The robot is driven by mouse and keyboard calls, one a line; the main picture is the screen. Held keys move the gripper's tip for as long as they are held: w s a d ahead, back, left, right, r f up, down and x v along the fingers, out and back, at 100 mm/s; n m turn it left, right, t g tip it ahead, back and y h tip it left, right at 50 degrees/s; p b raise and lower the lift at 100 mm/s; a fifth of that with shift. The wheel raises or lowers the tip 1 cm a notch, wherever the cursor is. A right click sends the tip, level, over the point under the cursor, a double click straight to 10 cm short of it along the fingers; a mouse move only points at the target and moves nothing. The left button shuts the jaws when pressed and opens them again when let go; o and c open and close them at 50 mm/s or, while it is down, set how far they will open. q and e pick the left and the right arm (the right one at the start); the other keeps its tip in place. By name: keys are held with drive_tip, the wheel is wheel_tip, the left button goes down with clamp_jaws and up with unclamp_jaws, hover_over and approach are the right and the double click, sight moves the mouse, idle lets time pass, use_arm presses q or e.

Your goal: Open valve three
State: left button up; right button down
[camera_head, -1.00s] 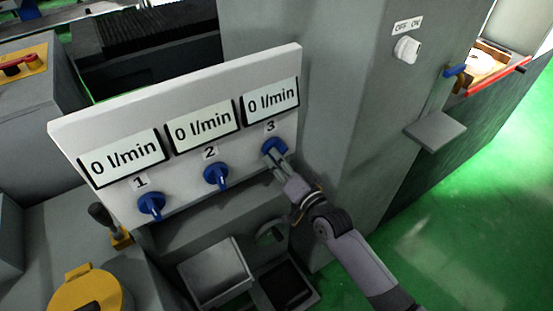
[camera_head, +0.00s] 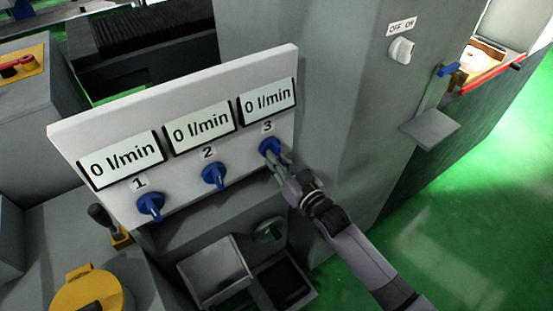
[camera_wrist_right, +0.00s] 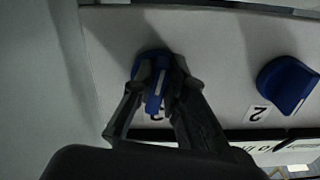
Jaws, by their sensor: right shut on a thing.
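Valve three is a blue knob (camera_head: 269,147) under the number 3 at the right end of the white panel (camera_head: 180,187). My right gripper (camera_head: 279,160) reaches it from the lower right and is shut on it. In the right wrist view the blue knob with its pale pointer line (camera_wrist_right: 155,88) sits between the two dark fingers (camera_wrist_right: 157,95). The display above valve three (camera_head: 267,100) reads 0 l/min. Valve two (camera_head: 214,175) and valve one (camera_head: 151,206) are similar blue knobs to the left. My left gripper is out of view.
A grey machine column (camera_head: 345,130) with a white OFF/ON switch (camera_head: 401,50) stands right of the panel. A grey shelf (camera_head: 430,130) juts out from it. Below the panel are a grey box (camera_head: 214,270) and a dark tray (camera_head: 283,283). Green floor lies open at the right.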

drive_tip(key=shift+f, duration=0.2)
idle(0.3)
drive_tip(key=c, duration=1.6)
unclamp_jaws()
drive_tip(key=shift+r, duration=0.15)
drive_tip(key=v, duration=1.2)
